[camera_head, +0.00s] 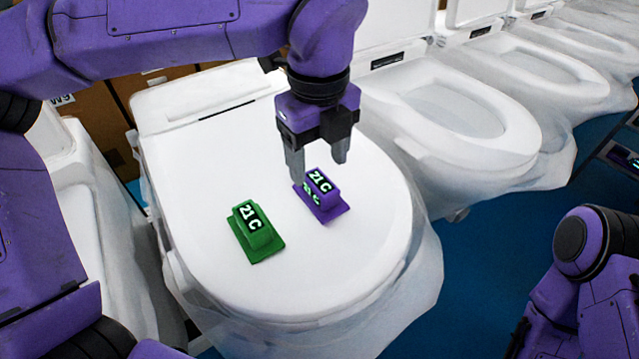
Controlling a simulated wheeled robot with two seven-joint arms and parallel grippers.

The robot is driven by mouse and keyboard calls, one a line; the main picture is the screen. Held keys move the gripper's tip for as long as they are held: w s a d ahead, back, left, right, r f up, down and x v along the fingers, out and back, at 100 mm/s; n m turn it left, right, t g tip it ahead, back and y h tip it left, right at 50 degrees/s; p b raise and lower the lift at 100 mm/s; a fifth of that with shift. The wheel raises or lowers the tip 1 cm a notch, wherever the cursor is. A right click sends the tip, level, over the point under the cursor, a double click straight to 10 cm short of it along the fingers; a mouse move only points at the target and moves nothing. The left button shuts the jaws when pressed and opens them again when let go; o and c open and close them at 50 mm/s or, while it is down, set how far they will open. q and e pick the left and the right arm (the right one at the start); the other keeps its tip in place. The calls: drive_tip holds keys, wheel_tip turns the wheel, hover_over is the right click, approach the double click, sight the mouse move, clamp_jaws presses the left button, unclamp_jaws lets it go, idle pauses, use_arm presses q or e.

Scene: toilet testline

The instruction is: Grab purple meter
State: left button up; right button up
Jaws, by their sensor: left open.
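The purple meter (323,197) sits on the closed white lid of the nearest toilet. Its dark display reads "21 C". My left gripper (318,166) points down just above and behind the purple meter, with its two grey fingers apart and nothing between them. One fingertip overlaps the meter's upper left edge in the picture; I cannot tell whether it touches. A green meter (256,232) with a similar display lies to the left on the same lid. My right arm shows at the lower right, but its gripper is out of view.
The toilet lid (330,275) is otherwise clear, and its curved front edge is wrapped in clear plastic. More toilets (465,95) stand in a row at the right. Cardboard boxes (95,120) stand behind at the left. The floor (490,250) is blue.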

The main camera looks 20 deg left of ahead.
sight(320, 182)
use_arm(q)
drive_tip(key=f, duration=0.1)
drive_tip(key=f+p, duration=0.1)
drive_tip(key=f, duration=0.3)
drive_tip(key=shift+w+d+f, duration=0.1)
drive_tip(key=shift+w+f, duration=0.15)
drive_tip(key=shift+w, duration=0.05)
drive_tip(key=shift+s+f, duration=0.1)
drive_tip(key=shift+f, duration=0.1)
drive_tip(key=c, duration=1)
drive_tip(key=shift+c, duration=0.7)
drive_tip(key=shift+r, duration=0.15)
